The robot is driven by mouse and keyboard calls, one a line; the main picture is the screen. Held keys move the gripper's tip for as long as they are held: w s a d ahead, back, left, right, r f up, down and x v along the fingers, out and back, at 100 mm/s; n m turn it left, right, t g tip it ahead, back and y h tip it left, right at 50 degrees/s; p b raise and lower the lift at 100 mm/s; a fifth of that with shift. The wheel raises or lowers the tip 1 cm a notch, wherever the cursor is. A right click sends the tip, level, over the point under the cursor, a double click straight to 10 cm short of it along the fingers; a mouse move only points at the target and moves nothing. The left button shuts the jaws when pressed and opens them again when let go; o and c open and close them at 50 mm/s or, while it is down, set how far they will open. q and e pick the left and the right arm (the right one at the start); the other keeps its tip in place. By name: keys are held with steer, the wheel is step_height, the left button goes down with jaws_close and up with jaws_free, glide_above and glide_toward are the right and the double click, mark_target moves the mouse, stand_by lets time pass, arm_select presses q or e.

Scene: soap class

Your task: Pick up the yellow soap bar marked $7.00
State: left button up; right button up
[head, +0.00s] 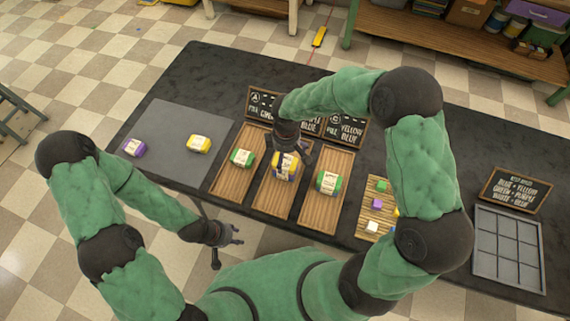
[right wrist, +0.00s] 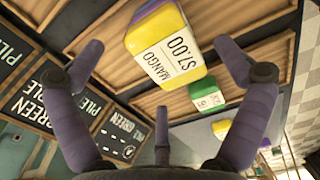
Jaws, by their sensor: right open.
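The yellow soap bar with a "MANGO $7.00" label (right wrist: 168,50) is large in the right wrist view. In the head view it lies on the middle wooden tray (head: 268,205), partly hidden by my right gripper (head: 287,152). A purple part shows at its edge there. My right gripper is open above the bar; its spread fingers also show in the right wrist view (right wrist: 160,62), apart from the bar. My left gripper (head: 232,236) hangs empty with fingers spread, in front of the table's near edge.
A green-and-white soap (head: 242,158) lies on the left tray and another (head: 328,183) on the right tray. A yellow soap (head: 199,144) and a purple soap (head: 135,147) lie on the grey mat (head: 165,120). Small chalkboards (head: 345,130) stand behind the trays.

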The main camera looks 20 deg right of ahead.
steer(key=shift+f, duration=0.9)
steer(key=c, duration=1.2)
steer(key=shift+c, duration=0.2)
steer(key=shift+r, duration=0.2)
